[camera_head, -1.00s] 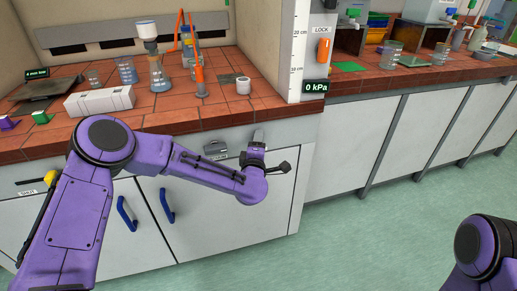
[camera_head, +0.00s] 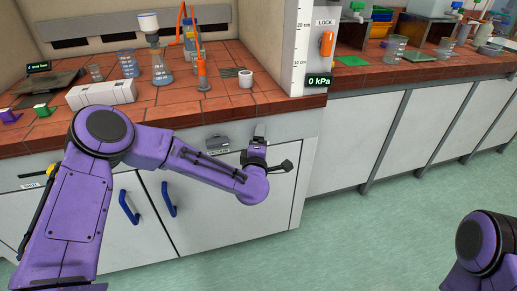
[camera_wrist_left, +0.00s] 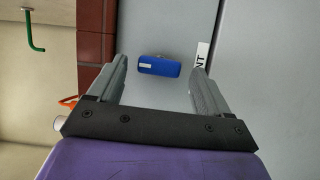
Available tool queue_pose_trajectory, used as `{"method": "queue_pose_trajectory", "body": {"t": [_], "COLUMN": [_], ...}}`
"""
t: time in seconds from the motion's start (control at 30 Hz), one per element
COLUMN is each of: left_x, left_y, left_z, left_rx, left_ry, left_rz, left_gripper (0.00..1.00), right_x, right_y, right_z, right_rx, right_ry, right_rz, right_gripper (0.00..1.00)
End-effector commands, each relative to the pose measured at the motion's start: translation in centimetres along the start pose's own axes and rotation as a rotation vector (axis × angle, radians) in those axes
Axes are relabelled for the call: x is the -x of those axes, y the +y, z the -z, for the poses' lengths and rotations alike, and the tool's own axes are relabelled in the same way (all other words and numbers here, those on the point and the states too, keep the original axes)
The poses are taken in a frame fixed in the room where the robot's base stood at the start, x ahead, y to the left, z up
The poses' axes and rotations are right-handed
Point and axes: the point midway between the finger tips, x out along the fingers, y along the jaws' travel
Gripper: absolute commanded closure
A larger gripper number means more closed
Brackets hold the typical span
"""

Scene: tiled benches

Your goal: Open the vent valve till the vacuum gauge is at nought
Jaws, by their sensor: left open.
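In the left wrist view a blue handle (camera_wrist_left: 158,66) sits on a grey panel between my left fingertips, with a gap on both sides. A white label (camera_wrist_left: 202,58) beside it shows "NT", the rest hidden by a finger. In the head view my left gripper (camera_head: 260,131) is at the panel under the bench edge, and the blue handle is hidden there. The gripper is open. A black display (camera_head: 317,81) on the post reads 0 kPa in green; I cannot tell for certain that it is the vacuum gauge. My right gripper is out of view.
The tiled bench (camera_head: 150,105) above holds a white box (camera_head: 101,95), a flask with a funnel (camera_head: 160,65) and a white cup (camera_head: 245,78). Blue cupboard handles (camera_head: 129,207) are below. An orange lock switch (camera_head: 326,43) is on the post.

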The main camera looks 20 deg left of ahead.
Motion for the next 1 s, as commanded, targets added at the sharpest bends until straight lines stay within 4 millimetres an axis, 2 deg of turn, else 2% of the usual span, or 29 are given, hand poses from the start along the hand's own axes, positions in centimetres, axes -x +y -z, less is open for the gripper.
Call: {"method": "queue_pose_trajectory", "body": {"t": [0.2,0.4,0.93,1.0], "left_x": [5.4,8.4,8.8,9.2], "left_y": [-0.1,-0.1,-0.1,-1.3], "left_z": [-0.1,0.0,-0.1,-0.9], "left_rx": [-0.003,-0.002,-0.022,-0.098], "left_ry": [-0.005,-0.002,-0.012,-0.062], "left_rz": [0.001,0.0,0.004,0.051], "left_gripper": [0.21,0.21,0.21,0.21], "right_x": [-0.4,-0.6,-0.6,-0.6], "right_y": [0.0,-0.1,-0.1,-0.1], "right_z": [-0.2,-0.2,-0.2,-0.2], "right_rx": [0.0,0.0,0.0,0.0], "right_ry": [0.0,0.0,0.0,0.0], "right_rz": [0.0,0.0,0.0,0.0], "right_gripper": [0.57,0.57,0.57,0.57]}}
